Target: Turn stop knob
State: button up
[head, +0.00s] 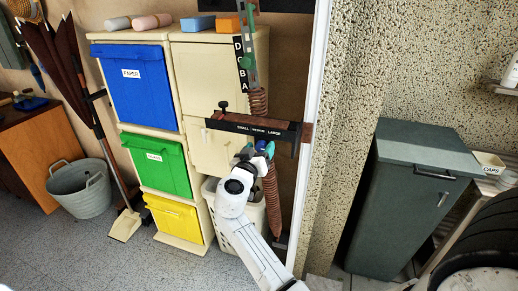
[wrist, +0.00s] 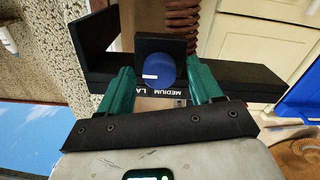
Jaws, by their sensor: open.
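The stop knob (wrist: 163,70) is round and blue with a small white mark. It sits on a black block on the black bar (wrist: 243,82), whose lettering partly shows as "MEDIUM" and "LA". My gripper (wrist: 161,68) is open, with one green finger on each side of the knob in the wrist view. I see no clear contact, and the depth of the fingertips against the knob is hard to tell. In the head view my gripper (head: 260,152) is just below the bar (head: 255,127), marked small, medium, large. The knob is small and partly covered there.
A brown coiled spring (head: 271,200) hangs behind my gripper on an upright post. A cream cabinet with blue (head: 140,85), green (head: 155,163) and yellow (head: 176,218) bins stands left. A pale basket (head: 240,215) is below. A speckled wall and grey bin (head: 410,200) are right.

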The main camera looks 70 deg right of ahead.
jog(key=shift+c, duration=0.2)
jog(key=c, duration=1)
jog(key=shift+f+n, duration=0.1)
jog(key=shift+n, duration=0.2)
jog(key=n+b, duration=0.1)
jog(key=n, duration=0.1)
jog(key=shift+n, duration=0.4)
jog(key=n, duration=0.5)
jog(key=shift+w, duration=0.1)
jog(key=n+p, duration=0.1)
jog(key=n, duration=0.4)
jog(key=shift+a+f+n+p, duration=0.1)
jog(key=shift+n+p, duration=0.85)
jog(key=shift+n, duration=1.25)
